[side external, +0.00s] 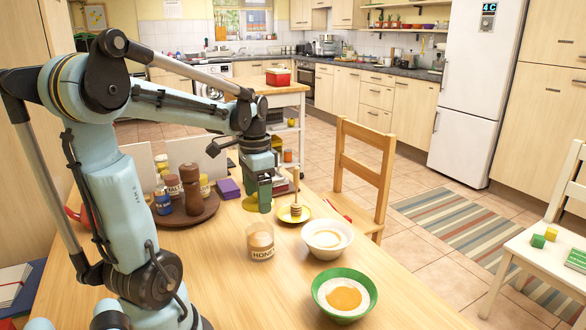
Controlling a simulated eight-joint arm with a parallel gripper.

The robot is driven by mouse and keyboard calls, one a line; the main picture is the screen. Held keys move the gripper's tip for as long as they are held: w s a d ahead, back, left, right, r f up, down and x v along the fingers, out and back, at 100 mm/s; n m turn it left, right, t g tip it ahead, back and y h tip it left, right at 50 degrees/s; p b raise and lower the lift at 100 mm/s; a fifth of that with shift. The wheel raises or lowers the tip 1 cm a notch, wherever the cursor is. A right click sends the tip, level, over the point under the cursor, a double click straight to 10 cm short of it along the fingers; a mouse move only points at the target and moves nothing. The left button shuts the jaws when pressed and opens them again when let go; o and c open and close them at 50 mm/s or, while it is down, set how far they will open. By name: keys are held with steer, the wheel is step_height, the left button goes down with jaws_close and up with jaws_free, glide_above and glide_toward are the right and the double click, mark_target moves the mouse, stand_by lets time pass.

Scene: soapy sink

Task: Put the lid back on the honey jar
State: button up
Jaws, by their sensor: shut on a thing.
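The honey jar (261,243) stands upright on the wooden table, with a pale label reading HONEY. Its top shows no yellow lid on it. My gripper (264,208) points down above and slightly behind the jar, apart from it. Its green fingers are shut on a yellow disc, which looks like the lid (249,204). The disc shows mostly at the left of the fingers and is partly hidden by them. Its exact tilt is hard to tell.
A round brown tray (172,221) with several bottles and a purple box (228,189) stand left. Front table area is clear.

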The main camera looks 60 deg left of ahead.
step_height(320, 180, down, 6)
stand_by(0.7)
steer(key=shift+f, duration=0.3)
stand_by(1.7)
steer(key=o, duration=1)
steer(key=shift+r, duration=0.1)
steer(key=shift+r, duration=3.45)
